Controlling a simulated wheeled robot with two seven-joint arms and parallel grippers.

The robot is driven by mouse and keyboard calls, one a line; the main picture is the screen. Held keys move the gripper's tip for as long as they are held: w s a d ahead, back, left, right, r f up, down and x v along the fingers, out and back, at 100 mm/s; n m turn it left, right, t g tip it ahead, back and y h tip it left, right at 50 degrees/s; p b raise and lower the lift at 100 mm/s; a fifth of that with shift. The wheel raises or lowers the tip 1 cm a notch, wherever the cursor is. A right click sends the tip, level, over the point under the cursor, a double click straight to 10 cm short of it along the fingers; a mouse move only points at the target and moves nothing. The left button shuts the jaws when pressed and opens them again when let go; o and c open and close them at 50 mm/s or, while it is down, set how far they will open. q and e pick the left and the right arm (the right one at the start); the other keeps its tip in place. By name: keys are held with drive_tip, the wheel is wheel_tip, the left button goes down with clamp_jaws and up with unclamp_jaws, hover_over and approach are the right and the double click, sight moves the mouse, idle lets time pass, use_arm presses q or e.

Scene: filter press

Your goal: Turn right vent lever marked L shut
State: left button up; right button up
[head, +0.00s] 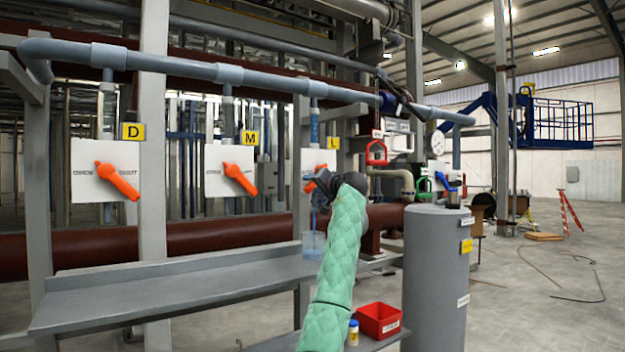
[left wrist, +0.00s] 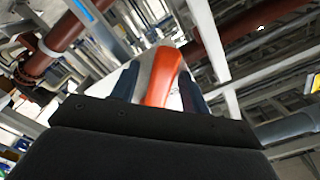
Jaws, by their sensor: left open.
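The orange L lever (head: 309,186) is on a white plate under a yellow L tag (head: 333,143), right of the D and M levers. My gripper and arm hide much of it in the head view. My left gripper (head: 322,184) is in front of this plate. In the left wrist view the orange lever (left wrist: 162,78) lies between the two open fingers of my left gripper (left wrist: 160,88). I cannot tell whether the fingers touch it. My right gripper is not in view.
Orange levers D (head: 117,181) and M (head: 240,179) sit on white plates to the left. A grey shelf (head: 170,288) runs below. A red bin (head: 379,319) and a grey cylinder (head: 436,285) stand to the right. A grey pipe (head: 185,67) runs above.

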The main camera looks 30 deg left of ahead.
use_arm(q)
drive_tip(key=shift+w+a, duration=0.2)
drive_tip(key=shift+a, duration=0.2)
